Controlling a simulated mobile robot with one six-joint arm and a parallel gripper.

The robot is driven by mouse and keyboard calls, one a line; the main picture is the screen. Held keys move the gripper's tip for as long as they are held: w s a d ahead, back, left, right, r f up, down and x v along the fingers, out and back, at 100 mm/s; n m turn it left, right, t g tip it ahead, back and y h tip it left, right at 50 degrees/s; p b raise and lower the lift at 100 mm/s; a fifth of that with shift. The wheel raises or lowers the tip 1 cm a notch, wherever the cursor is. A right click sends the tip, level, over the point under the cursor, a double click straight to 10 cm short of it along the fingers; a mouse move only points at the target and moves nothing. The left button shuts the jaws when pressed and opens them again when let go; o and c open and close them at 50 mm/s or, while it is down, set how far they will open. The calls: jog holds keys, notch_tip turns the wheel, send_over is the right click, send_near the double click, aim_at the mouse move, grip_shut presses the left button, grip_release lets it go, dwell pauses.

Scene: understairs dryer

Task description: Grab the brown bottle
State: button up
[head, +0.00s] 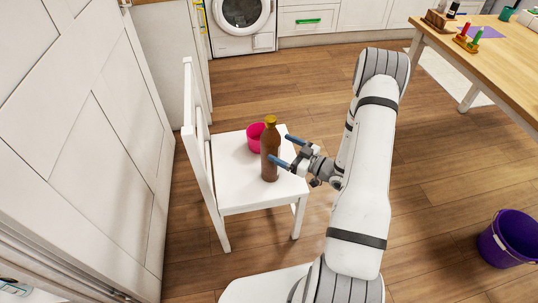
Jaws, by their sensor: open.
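The brown bottle (270,152) with a yellow cap stands upright on the seat of a white chair (232,185). My gripper (282,149) is open, with its two blue fingers pointing left toward the bottle. The nearer finger overlaps the bottle's right side in the head view, and the farther finger lies just right of the bottle's neck. I cannot tell whether either finger touches the bottle.
A pink bowl (256,138) sits on the seat just behind the bottle. The chair's backrest rises at the left, near a white panelled door (95,130). A wooden table (490,55) stands at right, with a purple bucket (511,238) on the floor.

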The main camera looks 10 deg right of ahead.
jog(key=x, duration=0.7)
jog(key=shift+w+a+f, duration=0.1)
jog(key=shift+w+f, duration=0.05)
jog(key=shift+w, duration=0.1)
jog(key=shift+c, duration=0.6)
grip_shut()
